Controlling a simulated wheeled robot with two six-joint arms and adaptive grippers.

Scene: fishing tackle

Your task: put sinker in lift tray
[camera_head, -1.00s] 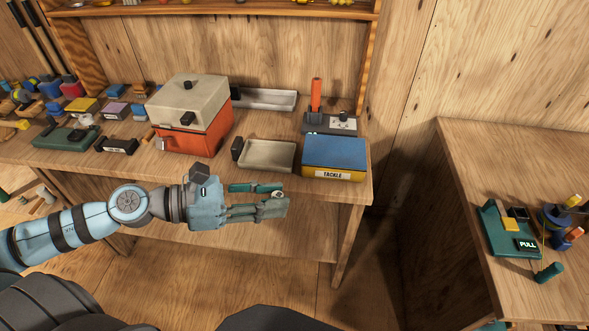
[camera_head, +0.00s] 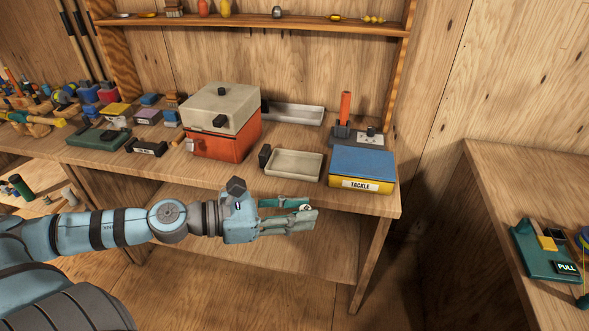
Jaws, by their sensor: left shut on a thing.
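My left gripper (camera_head: 309,211) is in front of the bench's front edge, pointing right. It is shut on a small grey-white piece (camera_head: 307,208) near its fingertips, which looks like the sinker; the fingers hide most of it. A shallow beige tray (camera_head: 294,178) with a dark block at its left end sits on the bench just above and behind the gripper. A longer grey metal tray (camera_head: 300,121) lies farther back, partly behind the box. I cannot tell for sure which is the lift tray. My right gripper is not in view.
A red box with a beige lid (camera_head: 222,142) stands left of the beige tray. A blue-topped TACKLE box (camera_head: 362,166) stands to its right. A dark stand with an orange handle (camera_head: 345,107) is behind. A second bench (camera_head: 500,185) is at right.

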